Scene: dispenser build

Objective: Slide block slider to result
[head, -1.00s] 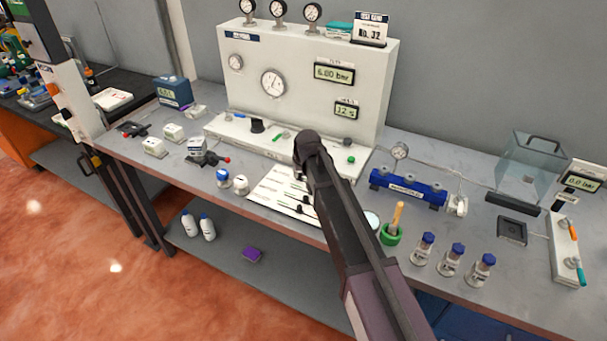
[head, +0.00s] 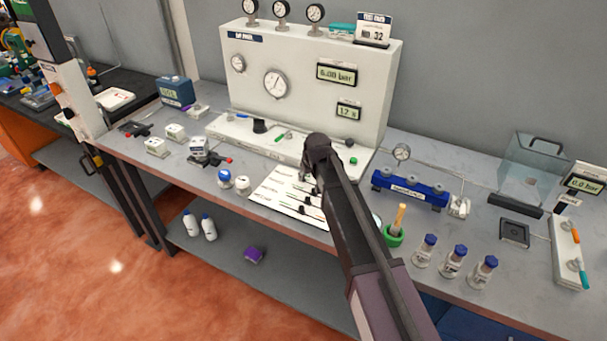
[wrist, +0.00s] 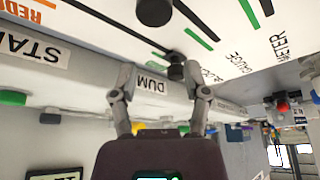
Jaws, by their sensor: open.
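The white result board (head: 262,198) lies flat on the bench below my arm in the head view, with several dark slider slots and knobs. In the wrist view the board (wrist: 232,72) appears upside down, with black and green slots and labels reading GAUGE and METER. A dark slider knob (wrist: 176,68) sits between my open fingers, nearer the right one; contact is unclear. A second round dark knob (wrist: 155,11) shows at the top edge. Which knob is the block slider cannot be read. My gripper (wrist: 160,76) is open and empty, over the board; my arm hides part of it.
The tall white test panel (head: 300,95) with its base ledge (head: 225,127) stands close behind the board. A green cup (head: 393,236), several blue-capped vials (head: 454,261) and a blue manifold (head: 410,187) stand to the right.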

